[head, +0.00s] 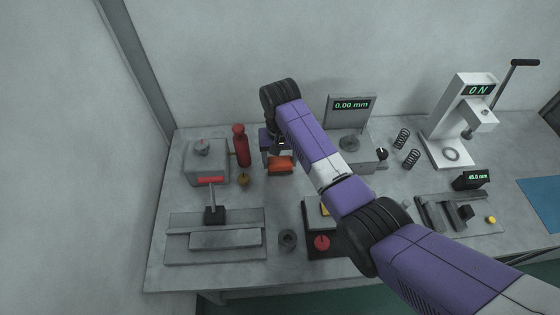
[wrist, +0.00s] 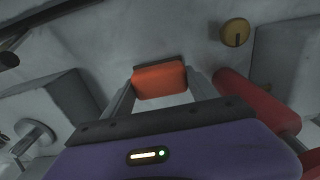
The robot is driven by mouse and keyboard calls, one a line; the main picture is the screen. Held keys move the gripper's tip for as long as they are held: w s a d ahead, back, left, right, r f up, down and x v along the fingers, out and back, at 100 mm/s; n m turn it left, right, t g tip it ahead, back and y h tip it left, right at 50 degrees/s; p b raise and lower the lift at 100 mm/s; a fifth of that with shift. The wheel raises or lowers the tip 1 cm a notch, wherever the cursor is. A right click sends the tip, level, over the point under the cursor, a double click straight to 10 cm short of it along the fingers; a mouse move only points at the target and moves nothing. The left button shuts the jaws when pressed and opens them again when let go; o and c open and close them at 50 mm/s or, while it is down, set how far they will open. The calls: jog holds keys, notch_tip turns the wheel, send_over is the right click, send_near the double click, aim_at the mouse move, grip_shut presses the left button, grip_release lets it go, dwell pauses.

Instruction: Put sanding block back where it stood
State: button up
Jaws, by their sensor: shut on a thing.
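The sanding block (head: 281,166) is an orange block with a dark strip along one edge. In the wrist view the block (wrist: 160,79) sits between the two grey fingers of my gripper (wrist: 160,88), which is shut on it. In the head view my gripper (head: 279,153) is at the back left of the workbench, partly hidden by my own arm. I cannot tell whether the block touches the bench top or hangs just above it.
A red bottle-shaped thing (head: 241,146) stands close left of my gripper, with a small brass round piece (head: 243,180) in front. A grey box (head: 206,162) is further left. A gauge reading 0.00 mm (head: 351,105) stands right. Bare bench (head: 275,205) lies in front.

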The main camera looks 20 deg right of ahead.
aim_at(280, 161)
jog(key=shift+f, duration=0.5)
jog(key=o, duration=1.9)
jog(key=shift+f, duration=0.1)
notch_tip(280, 161, up, 12)
jog(key=shift+s, duration=0.15)
